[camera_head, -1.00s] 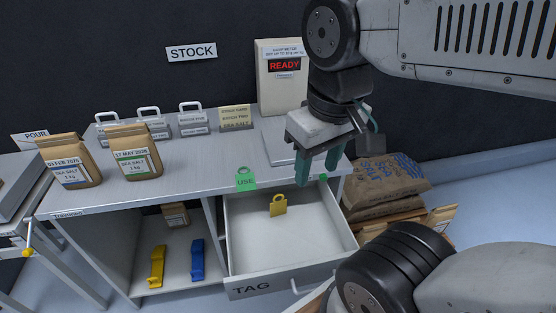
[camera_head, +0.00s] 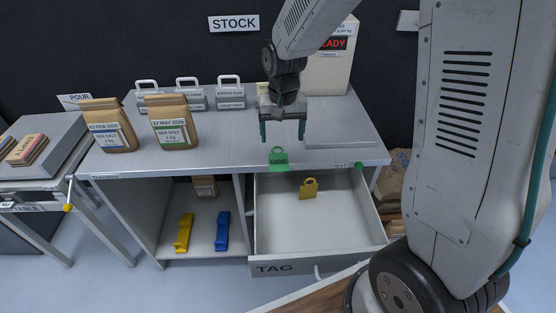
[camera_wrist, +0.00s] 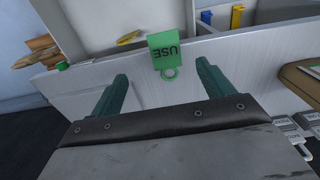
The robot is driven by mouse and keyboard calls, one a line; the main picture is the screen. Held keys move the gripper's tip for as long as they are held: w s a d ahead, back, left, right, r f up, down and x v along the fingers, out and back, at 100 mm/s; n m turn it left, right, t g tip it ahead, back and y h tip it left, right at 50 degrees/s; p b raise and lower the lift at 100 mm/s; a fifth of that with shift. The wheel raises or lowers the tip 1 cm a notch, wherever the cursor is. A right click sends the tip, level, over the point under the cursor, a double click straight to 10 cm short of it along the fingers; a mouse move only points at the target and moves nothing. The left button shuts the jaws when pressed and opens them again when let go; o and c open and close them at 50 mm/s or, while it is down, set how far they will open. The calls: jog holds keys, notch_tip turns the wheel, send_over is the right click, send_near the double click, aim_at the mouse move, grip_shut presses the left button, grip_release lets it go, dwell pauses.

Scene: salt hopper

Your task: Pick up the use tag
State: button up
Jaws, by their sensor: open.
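The green use tag (camera_head: 278,159) stands at the front edge of the bench top, above the open drawer, with its ring upward. My gripper (camera_head: 283,134) is open and empty above the bench top, its green fingers pointing down, a little behind the tag in the head view. In the wrist view the tag (camera_wrist: 165,50) appears upside down, ahead of my gripper (camera_wrist: 160,80) and roughly centred between the two fingers, apart from both.
The open drawer marked TAG (camera_head: 320,222) holds a yellow tag (camera_head: 308,189). Two salt bags (camera_head: 172,122) stand at the left of the bench, with handled metal plates (camera_head: 230,93) behind. A READY device (camera_head: 335,70) stands at the back right. Blue (camera_head: 222,232) and yellow (camera_head: 184,233) pieces lie on the lower shelf.

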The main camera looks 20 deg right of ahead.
aim_at(279, 163)
jog(key=f, duration=0.3)
jog(key=w+f, duration=0.1)
jog(key=f, duration=0.6)
jog(key=shift+w+a+f, duration=0.1)
jog(key=shift+w+a, duration=0.1)
jog(key=shift+a, duration=0.05)
jog(key=c, duration=1.1)
